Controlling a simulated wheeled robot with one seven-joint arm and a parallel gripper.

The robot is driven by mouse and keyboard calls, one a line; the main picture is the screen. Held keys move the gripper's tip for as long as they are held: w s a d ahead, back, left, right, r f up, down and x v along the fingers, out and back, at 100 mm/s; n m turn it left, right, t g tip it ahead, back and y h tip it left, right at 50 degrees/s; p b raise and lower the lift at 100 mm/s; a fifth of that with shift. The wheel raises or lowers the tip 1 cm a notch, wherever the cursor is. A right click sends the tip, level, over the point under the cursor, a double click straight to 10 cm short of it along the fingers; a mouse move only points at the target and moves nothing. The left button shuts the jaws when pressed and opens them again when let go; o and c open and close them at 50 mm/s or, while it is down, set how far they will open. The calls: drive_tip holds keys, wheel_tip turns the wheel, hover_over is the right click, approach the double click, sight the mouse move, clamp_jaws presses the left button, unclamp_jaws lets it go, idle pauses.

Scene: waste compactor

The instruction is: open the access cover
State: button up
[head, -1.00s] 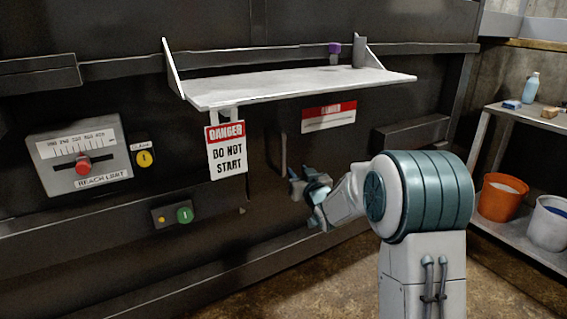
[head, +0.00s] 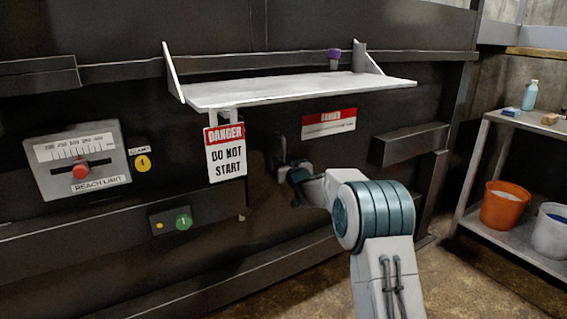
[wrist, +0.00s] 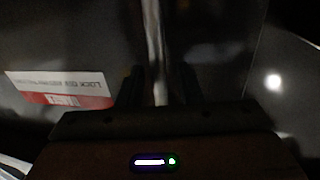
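The access cover seems to be the dark panel with the red-and-white danger label (head: 329,124), under the shelf; its edges are hard to make out. The label also shows in the wrist view (wrist: 62,88). An upright bar handle (head: 279,150) stands left of the label. In the wrist view the pale bar (wrist: 153,40) runs down between the dark fingers of my gripper (wrist: 158,88). The fingers look apart, with dark gaps beside the bar; contact is not clear. In the head view my gripper (head: 294,176) is at the handle's lower end, partly hidden by my wrist.
A white shelf (head: 300,90) juts out above the handle, with a hanging "do not start" sign (head: 225,153) at left. A ledge (head: 410,144) sticks out at right. The reach-limit box (head: 78,160) and green button (head: 183,222) are farther left. A bench with buckets (head: 505,204) stands right.

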drive_tip(key=shift+w+a, duration=0.15)
drive_tip(key=shift+w, duration=0.25)
clamp_jaws()
